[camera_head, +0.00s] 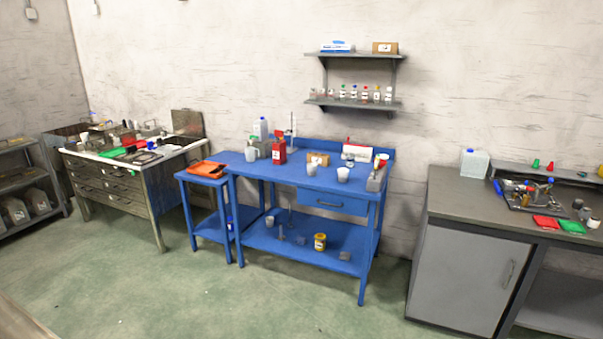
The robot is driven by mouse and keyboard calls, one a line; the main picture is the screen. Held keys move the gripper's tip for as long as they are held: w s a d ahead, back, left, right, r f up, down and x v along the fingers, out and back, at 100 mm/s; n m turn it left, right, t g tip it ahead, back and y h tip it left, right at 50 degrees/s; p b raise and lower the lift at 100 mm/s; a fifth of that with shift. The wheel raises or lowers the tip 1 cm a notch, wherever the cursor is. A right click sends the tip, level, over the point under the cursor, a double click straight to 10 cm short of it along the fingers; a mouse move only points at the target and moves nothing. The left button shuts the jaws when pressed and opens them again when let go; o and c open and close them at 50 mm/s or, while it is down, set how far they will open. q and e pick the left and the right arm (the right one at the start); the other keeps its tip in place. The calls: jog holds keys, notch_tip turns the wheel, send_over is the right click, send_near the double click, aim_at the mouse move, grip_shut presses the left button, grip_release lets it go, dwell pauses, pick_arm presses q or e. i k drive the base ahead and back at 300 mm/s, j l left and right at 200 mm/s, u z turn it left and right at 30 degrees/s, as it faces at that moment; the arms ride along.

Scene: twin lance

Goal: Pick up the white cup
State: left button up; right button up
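A white cup (343,174) stands on top of the blue workbench (280,178), right of its middle. A second white cup-like vessel (311,169) stands just left of it. A larger whitish jug or cup (251,154) is at the bench's left end. I cannot tell which one the task means. Neither of my grippers is in view, and the bench is some distance away across the floor.
A red container (278,152), a small cardboard box (318,158) and a grey caddy (376,180) share the bench top. An orange tray (206,169) lies on the lower blue side table. A grey cabinet (462,275) stands right. The green floor (200,290) in front is clear.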

aim_at(343, 176)
jog(key=i+j, duration=0.1)
jog(key=i, duration=1.7)
jog(key=i+j+z, duration=0.15)
jog(key=i+z, duration=0.35)
jog(key=i+j+z, duration=0.3)
jog(key=z, duration=0.15)
jog(key=i+j, duration=0.05)
jog(key=i, duration=0.05)
